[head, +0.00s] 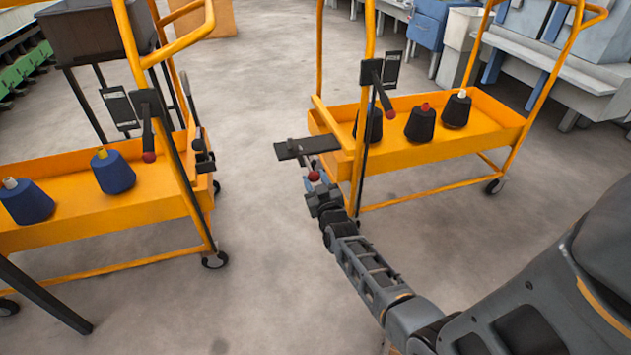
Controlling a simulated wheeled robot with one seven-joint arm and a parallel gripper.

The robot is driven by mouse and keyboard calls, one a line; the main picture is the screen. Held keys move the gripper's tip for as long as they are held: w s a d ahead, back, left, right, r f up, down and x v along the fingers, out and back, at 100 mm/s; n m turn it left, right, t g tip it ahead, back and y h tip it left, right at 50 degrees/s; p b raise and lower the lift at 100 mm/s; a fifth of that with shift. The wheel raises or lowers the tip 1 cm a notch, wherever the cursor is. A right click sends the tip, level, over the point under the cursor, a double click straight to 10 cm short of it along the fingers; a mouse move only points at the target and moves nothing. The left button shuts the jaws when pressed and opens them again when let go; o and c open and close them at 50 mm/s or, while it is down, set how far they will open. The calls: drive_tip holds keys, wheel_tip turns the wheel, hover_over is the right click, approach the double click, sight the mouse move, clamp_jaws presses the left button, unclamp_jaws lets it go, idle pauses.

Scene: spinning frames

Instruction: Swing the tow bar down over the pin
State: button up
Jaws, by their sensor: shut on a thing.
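The tow bar (307,147) is a flat dark bar at the left end of the right yellow cart (450,147). It sticks out to the left, roughly level, with its free end apart from the left cart (140,205). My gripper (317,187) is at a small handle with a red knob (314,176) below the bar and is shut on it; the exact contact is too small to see. A dark hitch fitting (202,158) is on the left cart's right end. The pin itself is not clear to make out.
Both carts carry yarn cones, such as a blue one (114,172) and a black one (421,123). Each has a dark lever with a red knob, one on the left (149,157). Bare floor (262,215) lies between the carts. Grey machines (560,60) stand behind.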

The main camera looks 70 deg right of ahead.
sight(310, 169)
clamp_jaws()
drive_tip(key=b+x, duration=0.2)
drive_tip(key=x, duration=0.1)
drive_tip(key=b+x, duration=0.1)
drive_tip(key=shift+w+d+f+b, duration=0.1)
drive_tip(key=shift+f+b, duration=0.2)
drive_tip(key=shift+b, duration=0.1)
drive_tip(key=shift+w+d+r+b, duration=0.2)
drive_tip(key=shift+w+d+b, duration=0.2)
drive_tip(key=shift+d, duration=0.1)
drive_tip(key=shift+f, duration=0.1)
